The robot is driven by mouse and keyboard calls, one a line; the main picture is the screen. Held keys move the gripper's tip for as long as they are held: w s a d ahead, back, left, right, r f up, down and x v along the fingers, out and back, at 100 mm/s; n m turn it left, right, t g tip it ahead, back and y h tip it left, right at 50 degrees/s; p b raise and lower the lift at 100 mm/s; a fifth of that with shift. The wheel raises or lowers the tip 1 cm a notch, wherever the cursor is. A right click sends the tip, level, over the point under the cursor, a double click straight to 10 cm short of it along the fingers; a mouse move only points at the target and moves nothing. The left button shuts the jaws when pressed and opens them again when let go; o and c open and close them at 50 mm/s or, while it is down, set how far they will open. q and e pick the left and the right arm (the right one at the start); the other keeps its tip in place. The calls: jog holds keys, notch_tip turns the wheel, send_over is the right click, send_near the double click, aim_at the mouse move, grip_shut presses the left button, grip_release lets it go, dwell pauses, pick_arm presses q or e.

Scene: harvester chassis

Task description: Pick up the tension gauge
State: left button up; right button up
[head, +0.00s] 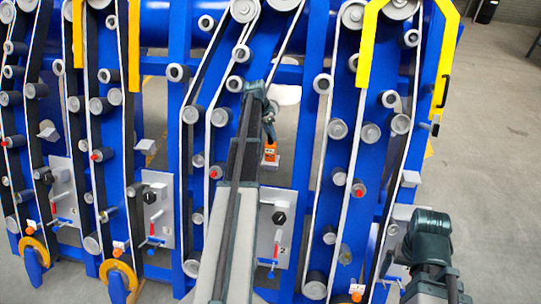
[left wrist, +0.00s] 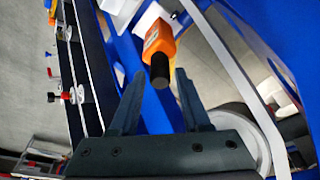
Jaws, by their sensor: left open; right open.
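The tension gauge, an orange body with a black end, shows in the left wrist view (left wrist: 158,42) at top centre, with its black end toward me. In the head view it is a small orange piece (head: 270,153) in front of the blue frame. My left gripper (left wrist: 160,74) is open, its two dark fingers spread either side of the black end in the picture; no contact shows. In the head view my left gripper (head: 268,126) is small, just above the gauge. Of my right arm only a dark joint and links show at lower right; its fingers are not visible.
A blue machine frame (head: 305,150) carries several belts and grey rollers close around my left arm. Yellow guards (head: 369,48) stand at the upper right. Grey panels with black knobs (head: 278,218) and red levers sit low. Open grey floor (head: 490,130) lies to the right.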

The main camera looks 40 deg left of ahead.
pick_arm(q)
jog(key=shift+w+f, duration=0.2)
jog(key=shift+f, duration=0.5)
jog(key=shift+r, duration=0.1)
jog(key=shift+d, duration=0.1)
grip_shut()
dwell(0.7)
